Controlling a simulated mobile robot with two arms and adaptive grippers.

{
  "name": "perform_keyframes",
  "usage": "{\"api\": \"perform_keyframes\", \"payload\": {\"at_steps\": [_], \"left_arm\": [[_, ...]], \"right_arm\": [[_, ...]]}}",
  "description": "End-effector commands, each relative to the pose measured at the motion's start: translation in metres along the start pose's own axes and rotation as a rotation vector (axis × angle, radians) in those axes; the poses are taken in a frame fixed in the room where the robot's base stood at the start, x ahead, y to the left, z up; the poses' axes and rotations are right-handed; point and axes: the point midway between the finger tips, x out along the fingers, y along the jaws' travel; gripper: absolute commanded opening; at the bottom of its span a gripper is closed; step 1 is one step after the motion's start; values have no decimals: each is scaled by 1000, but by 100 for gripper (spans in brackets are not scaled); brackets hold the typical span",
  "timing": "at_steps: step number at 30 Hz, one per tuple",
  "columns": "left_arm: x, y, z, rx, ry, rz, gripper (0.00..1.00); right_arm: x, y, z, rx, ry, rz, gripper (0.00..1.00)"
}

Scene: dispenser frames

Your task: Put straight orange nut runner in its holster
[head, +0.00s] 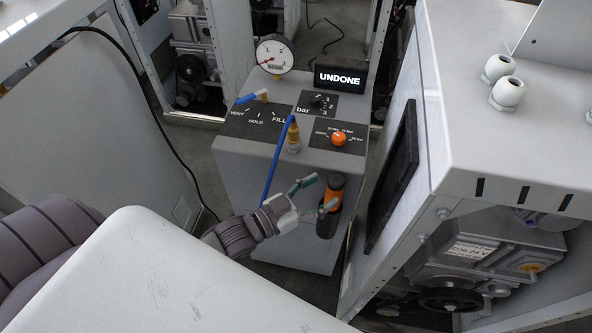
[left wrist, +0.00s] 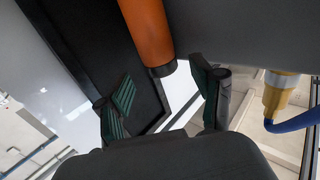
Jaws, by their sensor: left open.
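The straight orange nut runner (head: 335,187) is upright against the front of the grey console, with a dark cap on top. Its lower end goes into a dark cup-like holster (head: 326,226), which hides its tip; how deep it sits I cannot tell. My left gripper (head: 318,195) is open beside the runner, with one finger overlapping it in the head view. In the left wrist view the orange body (left wrist: 147,28) and its dark end lie beyond the gap between my open green-padded fingers (left wrist: 165,100), not gripped. My right gripper is out of view.
The console top carries a gauge (head: 274,57), a sign reading UNDONE (head: 339,79), a blue-handled valve lever (head: 251,97), an orange knob (head: 338,139) and a brass fitting (head: 293,138) with a blue hose. A white cabinet (head: 500,150) stands close on the right.

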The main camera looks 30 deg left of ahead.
Motion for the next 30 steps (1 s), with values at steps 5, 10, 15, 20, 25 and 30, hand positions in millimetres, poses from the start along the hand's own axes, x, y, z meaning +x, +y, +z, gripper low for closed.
{"api": "perform_keyframes", "payload": {"at_steps": [5, 10, 15, 20, 25, 30], "left_arm": [[-41, 1, 2, -1, -5, 2, 67], [-73, 1, 2, -1, -4, 1, 67], [-92, 0, 1, 0, -2, 0, 67], [-97, 0, 0, 0, 1, 0, 67], [-97, -1, 1, 1, -2, -2, 67], [-102, -22, 57, 14, -118, -72, 67]], "right_arm": [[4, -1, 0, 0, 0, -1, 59], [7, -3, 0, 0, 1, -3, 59], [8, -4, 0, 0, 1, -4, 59], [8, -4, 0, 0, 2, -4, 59], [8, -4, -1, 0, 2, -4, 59], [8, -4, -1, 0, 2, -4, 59]]}}
